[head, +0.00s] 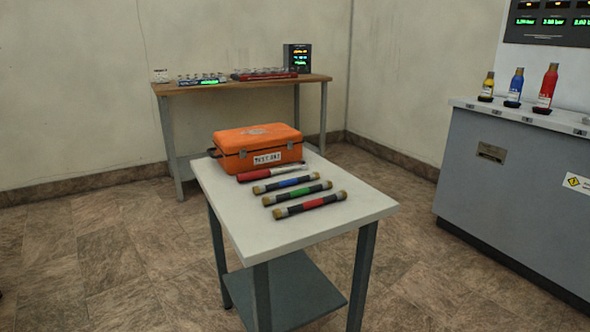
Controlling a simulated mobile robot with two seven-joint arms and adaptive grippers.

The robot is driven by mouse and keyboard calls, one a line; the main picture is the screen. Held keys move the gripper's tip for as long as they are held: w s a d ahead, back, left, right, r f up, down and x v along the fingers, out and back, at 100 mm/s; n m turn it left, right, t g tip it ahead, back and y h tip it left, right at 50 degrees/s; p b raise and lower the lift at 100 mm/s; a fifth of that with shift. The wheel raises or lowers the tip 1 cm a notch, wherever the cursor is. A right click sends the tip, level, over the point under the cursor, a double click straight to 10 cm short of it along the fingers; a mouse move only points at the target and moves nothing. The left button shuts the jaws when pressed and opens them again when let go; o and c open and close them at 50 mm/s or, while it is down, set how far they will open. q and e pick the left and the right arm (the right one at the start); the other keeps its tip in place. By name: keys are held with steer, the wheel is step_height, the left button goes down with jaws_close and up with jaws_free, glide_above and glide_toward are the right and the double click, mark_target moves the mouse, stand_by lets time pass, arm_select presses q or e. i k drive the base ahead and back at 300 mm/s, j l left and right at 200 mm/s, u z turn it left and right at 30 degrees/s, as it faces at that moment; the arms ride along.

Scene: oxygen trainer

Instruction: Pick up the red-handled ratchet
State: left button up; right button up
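The red-handled ratchet (270,171) lies flat on the white-topped table (290,228), close in front of an orange case (257,146). Its red handle is at the left and a silver shaft runs to the right. Just in front of it lie three dark tubes with tan ends, banded blue (287,183), green (297,193) and red (310,205), roughly parallel to it. Neither of my grippers shows in the head view.
A wooden bench (240,83) with small equipment stands against the back wall. A grey cabinet (515,180) at the right carries yellow, blue and red bottles (547,88). The front of the table top and the floor around it are clear.

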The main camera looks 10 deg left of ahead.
mark_target(304, 165)
steer(key=i+l, duration=0.2)
steer(key=l, duration=0.15)
steer(key=i+l, duration=0.2)
steer(key=l, duration=0.2)
steer(key=i+l, duration=0.15)
steer(key=l, duration=0.2)
steer(key=i+l, duration=0.4)
steer(key=i+l+z, duration=0.1)
steer(key=i+l, duration=0.3)
steer(key=l, duration=0.25)
